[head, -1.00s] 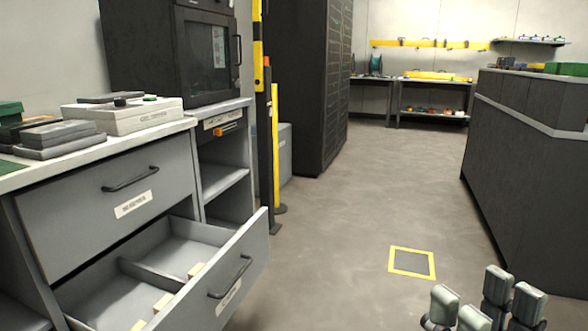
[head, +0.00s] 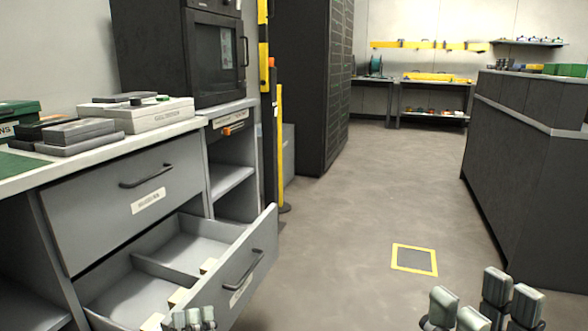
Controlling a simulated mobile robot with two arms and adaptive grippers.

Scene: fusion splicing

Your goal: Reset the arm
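My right gripper (head: 483,304) is at the bottom right of the head view, over the floor. Its grey finger pads point up and stand apart, with nothing between them. My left gripper (head: 193,320) just shows at the bottom edge, in front of the open drawer (head: 262,262). Only its grey fingertips are in view, so its opening cannot be judged. I see nothing held in it.
The lower drawer sticks out from the grey cabinet (head: 95,205) on the left, with pale blocks (head: 178,297) inside. A white case (head: 160,115) lies on the worktop. A dark counter (head: 530,150) stands right.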

